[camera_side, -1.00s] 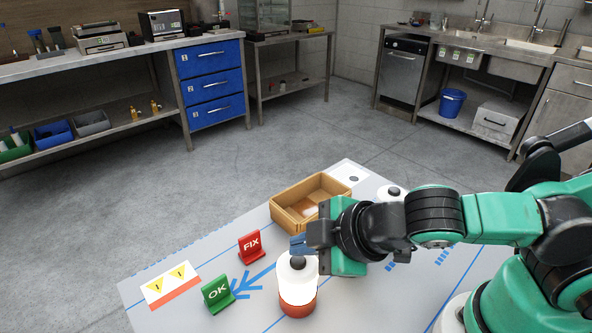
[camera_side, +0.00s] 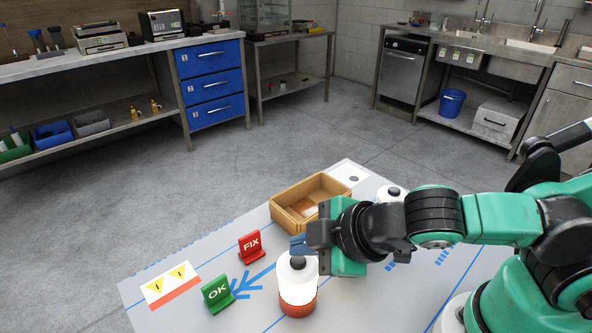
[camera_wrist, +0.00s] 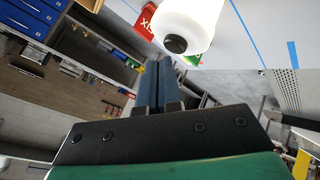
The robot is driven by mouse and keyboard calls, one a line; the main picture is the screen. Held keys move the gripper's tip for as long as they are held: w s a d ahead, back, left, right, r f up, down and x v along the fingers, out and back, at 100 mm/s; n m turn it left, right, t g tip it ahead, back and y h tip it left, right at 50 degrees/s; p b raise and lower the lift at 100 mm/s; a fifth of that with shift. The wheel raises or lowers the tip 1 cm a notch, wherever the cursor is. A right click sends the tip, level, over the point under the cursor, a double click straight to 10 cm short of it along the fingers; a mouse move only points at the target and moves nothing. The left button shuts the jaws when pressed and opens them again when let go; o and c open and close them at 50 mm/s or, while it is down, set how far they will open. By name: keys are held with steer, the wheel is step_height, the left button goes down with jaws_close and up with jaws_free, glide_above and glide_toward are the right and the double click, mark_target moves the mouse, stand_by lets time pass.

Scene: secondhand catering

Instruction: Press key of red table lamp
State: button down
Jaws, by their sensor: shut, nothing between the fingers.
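The red table lamp (camera_side: 297,301) stands upright on the grey table, with a red base, a white rounded shade and a black key (camera_side: 298,262) on top. My gripper (camera_side: 297,244) is shut and empty, its blue fingers close to the key and slightly above it in the side view. In the wrist view the white shade (camera_wrist: 195,18) and its black key (camera_wrist: 175,44) show just beyond the tips of my shut gripper (camera_wrist: 157,66). I cannot tell whether the fingers touch the key.
A green OK sign (camera_side: 216,295) and a red FIX sign (camera_side: 251,246) stand left of the lamp. A wooden box (camera_side: 284,219) sits behind my gripper. Another white lamp (camera_side: 392,192), partly hidden by my arm, stands at the back. A warning card (camera_side: 168,284) lies at the left.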

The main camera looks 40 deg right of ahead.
mark_target(305, 264)
steer(key=shift+f, duration=0.55)
stand_by(0.4)
steer(key=shift+r, duration=0.55)
steer(key=shift+r, duration=3.05)
